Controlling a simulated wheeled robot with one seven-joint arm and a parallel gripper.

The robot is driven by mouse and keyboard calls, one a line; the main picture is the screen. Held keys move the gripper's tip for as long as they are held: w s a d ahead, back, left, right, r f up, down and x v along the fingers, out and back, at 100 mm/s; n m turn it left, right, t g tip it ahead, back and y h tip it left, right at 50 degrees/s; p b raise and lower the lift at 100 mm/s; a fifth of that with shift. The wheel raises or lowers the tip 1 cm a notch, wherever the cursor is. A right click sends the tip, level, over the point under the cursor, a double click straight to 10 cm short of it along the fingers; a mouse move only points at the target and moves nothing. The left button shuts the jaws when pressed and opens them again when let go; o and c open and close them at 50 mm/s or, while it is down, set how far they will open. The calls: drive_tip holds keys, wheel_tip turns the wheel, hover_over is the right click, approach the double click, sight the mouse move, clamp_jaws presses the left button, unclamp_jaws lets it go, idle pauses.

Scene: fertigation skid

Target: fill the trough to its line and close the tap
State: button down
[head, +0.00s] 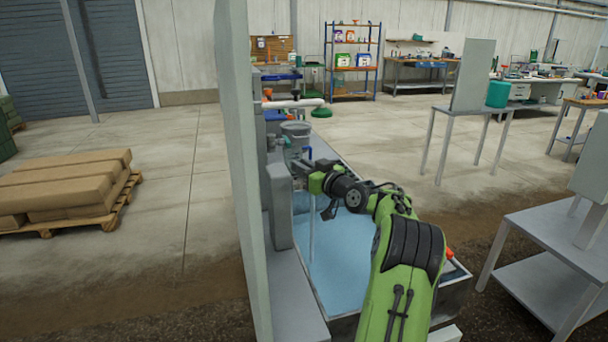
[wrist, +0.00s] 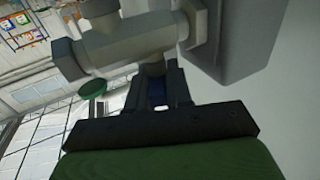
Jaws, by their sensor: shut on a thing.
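The trough (head: 452,303) stands below my arm in the head view, with light blue water in it. A thin pale stream (head: 312,225) runs down into the water, under the pipework. The fill line cannot be made out. My gripper (head: 314,168) is at the tap beside the grey panel; it also shows in the wrist view (wrist: 158,84). Its jaws are shut on a dark blue tap handle (wrist: 157,96), just below a grey valve body (wrist: 135,42). The jaws hide much of the handle.
A tall grey panel (head: 238,150) stands close on the left of the tap. A green round part (wrist: 93,87) is beside the valve. A grey table (head: 545,245) is at right; a pallet of sacks (head: 70,188) is at left. Open floor lies behind.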

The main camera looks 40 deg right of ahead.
drive_tip(key=shift+n+y, duration=0.3)
drive_tip(key=shift+y, duration=0.2)
drive_tip(key=c, duration=1.1)
unclamp_jaws()
drive_tip(key=s, duration=1)
drive_tip(key=s+a, duration=0.1)
drive_tip(key=s, duration=0.4)
drive_tip(key=shift+s, duration=0.35)
